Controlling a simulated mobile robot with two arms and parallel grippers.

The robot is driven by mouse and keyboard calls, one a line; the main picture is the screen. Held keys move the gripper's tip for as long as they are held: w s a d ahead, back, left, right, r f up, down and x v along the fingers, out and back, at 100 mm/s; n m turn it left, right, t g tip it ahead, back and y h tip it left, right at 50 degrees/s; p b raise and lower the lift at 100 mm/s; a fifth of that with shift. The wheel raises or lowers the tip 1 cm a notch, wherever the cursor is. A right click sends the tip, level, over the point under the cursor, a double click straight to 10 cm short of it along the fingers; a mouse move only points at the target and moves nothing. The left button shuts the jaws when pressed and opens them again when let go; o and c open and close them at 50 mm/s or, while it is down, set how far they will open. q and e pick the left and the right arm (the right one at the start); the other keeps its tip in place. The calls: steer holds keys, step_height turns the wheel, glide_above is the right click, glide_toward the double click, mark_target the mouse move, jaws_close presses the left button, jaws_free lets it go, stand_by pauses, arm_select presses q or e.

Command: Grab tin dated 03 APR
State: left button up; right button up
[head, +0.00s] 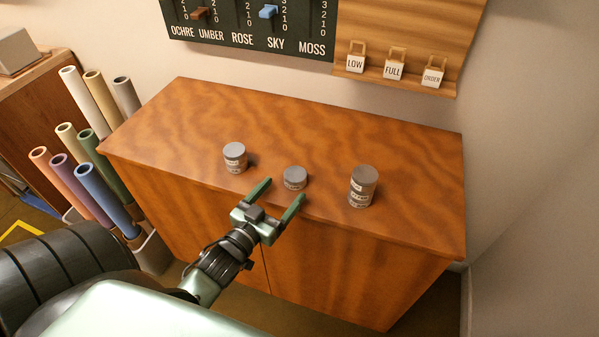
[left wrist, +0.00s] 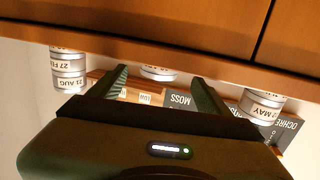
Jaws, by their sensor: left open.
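Three grey tin shapes with pale labels stand on the wooden cabinet top (head: 300,125): a left one (head: 235,158), a low middle one (head: 294,178) and a taller right one (head: 362,187). My left gripper (head: 279,194) is open and empty at the front edge, just in front of the middle tin. In the left wrist view, upside down, the middle tin (left wrist: 158,74) shows between the fingers, its label unreadable. The taller tin stack (left wrist: 68,72) reads 21 AUG and 27 FE-something; the other tin (left wrist: 263,103) reads MAY. I read 03 APR nowhere. My right gripper is not in view.
Coloured rolls (head: 97,188) stand in a bin left of the cabinet. A dark board (head: 260,25) with sliders and a wooden panel (head: 440,40) with LOW, FULL and ORDER tags hang on the wall behind. The back of the top is clear.

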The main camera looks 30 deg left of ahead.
mark_target(295, 174)
arm_select(q)
steer(key=w, duration=0.2)
steer(key=w+p, duration=0.1)
steer(key=w, duration=0.3)
steer(key=shift+w+r, duration=0.2)
steer(key=shift+r, duration=0.2)
steer(key=shift+w+p, duration=0.25)
steer(key=shift+p, duration=0.05)
steer(key=shift+f, duration=0.1)
steer(key=shift+c, duration=0.6)
steer(key=c, duration=1.4)
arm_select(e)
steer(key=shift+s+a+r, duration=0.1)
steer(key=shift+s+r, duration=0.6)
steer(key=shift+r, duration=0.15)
